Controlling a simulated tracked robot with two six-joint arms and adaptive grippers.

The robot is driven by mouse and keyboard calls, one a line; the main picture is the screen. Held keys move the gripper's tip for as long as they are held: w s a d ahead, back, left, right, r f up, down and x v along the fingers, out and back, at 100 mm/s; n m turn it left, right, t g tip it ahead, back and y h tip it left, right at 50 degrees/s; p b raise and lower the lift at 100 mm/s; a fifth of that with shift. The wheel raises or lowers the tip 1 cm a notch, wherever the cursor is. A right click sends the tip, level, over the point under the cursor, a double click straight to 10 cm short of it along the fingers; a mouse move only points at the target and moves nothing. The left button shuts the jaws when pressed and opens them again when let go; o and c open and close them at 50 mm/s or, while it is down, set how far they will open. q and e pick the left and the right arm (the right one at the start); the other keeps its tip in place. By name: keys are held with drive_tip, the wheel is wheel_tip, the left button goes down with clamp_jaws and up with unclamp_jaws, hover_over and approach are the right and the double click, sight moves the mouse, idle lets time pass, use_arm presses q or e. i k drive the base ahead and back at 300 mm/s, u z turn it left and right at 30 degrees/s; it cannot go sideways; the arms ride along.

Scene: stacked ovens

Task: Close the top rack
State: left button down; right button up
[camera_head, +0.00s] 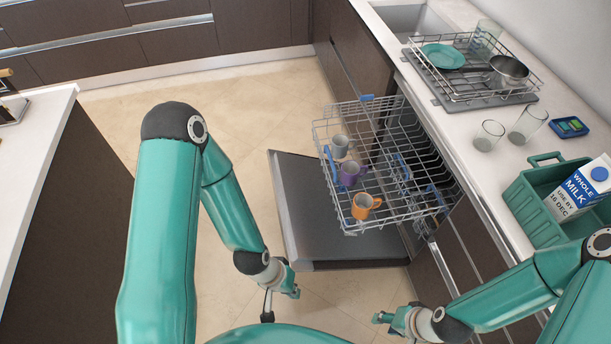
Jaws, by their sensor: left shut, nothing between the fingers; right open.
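The top rack (381,212) is a grey wire rack pulled out of the dishwasher, above its lowered door (300,225). A grey mug (339,146), a purple mug (351,173) and an orange mug (362,207) sit along its outer left side. The rack's right part reaches toward the dishwasher opening under the counter. My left gripper (280,302) is shut and empty, below and left of the door's near edge.
The counter (452,127) on the right holds a dish rack (455,84) with a teal plate and a pot, glasses, a teal crate (535,208) and a milk carton (583,190). Another counter (35,150) stands at left. The tiled floor (245,130) left of the door is clear.

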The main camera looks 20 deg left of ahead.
sight(327, 150)
drive_tip(key=z, duration=0.2)
drive_tip(key=i, duration=0.85)
drive_tip(key=u, duration=0.1)
